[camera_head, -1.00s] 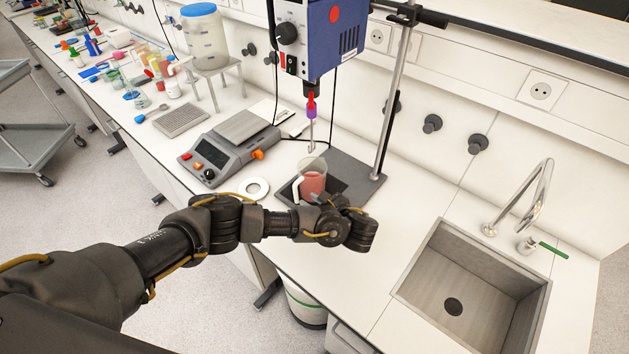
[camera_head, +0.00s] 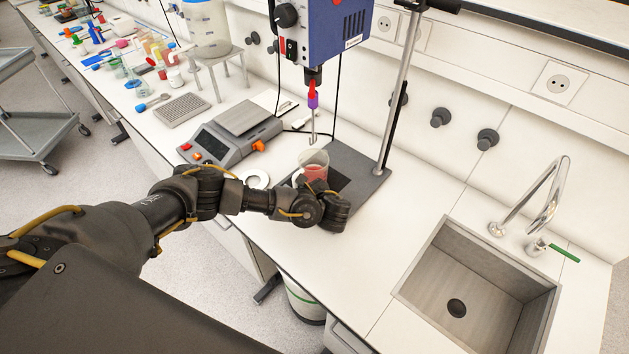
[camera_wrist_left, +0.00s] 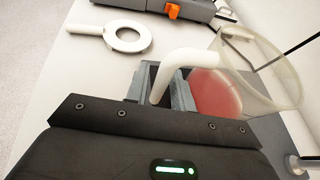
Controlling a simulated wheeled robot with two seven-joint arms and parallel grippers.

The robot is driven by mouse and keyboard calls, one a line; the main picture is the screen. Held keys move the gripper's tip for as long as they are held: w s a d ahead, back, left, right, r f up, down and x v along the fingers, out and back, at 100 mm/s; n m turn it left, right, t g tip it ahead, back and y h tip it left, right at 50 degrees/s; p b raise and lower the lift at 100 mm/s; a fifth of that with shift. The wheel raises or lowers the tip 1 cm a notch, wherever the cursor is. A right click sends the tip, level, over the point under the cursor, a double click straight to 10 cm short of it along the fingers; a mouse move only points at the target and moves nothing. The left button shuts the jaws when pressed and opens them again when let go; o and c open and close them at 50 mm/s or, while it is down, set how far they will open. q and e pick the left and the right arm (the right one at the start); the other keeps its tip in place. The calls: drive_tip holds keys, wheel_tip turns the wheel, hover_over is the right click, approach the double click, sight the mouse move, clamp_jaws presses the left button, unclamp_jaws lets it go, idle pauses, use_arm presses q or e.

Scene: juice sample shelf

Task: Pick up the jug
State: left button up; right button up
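The jug (camera_head: 314,168) is clear with red liquid in its lower part and a pale handle. It stands at the stirrer stand's base, partly hidden by my left arm. In the left wrist view the jug (camera_wrist_left: 258,75) is close on the right. Its handle (camera_wrist_left: 185,62) reaches down between the grey fingers of my left gripper (camera_wrist_left: 165,88). The fingers look apart, with a dark gap left of the handle; contact is not clear. In the head view my left gripper (camera_head: 333,210) is just in front of the jug, its fingertips hidden. My right gripper is not in view.
The blue overhead stirrer (camera_head: 325,35) hangs above the jug, its shaft close over the rim. A balance (camera_head: 232,138) and a white ring (camera_wrist_left: 127,37) are to the left. A sink (camera_head: 475,275) is at the right, with clear counter before it.

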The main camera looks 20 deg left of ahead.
use_arm(q)
drive_tip(key=shift+w+a+f, duration=0.35)
drive_tip(key=shift+a, duration=0.15)
drive_tip(key=shift+a+r, duration=0.1)
drive_tip(key=shift+a, duration=0.05)
drive_tip(key=shift+s+r, duration=0.1)
drive_tip(key=shift+r, duration=0.05)
drive_tip(key=c, duration=0.3)
drive_tip(key=shift+d, duration=0.2)
clamp_jaws()
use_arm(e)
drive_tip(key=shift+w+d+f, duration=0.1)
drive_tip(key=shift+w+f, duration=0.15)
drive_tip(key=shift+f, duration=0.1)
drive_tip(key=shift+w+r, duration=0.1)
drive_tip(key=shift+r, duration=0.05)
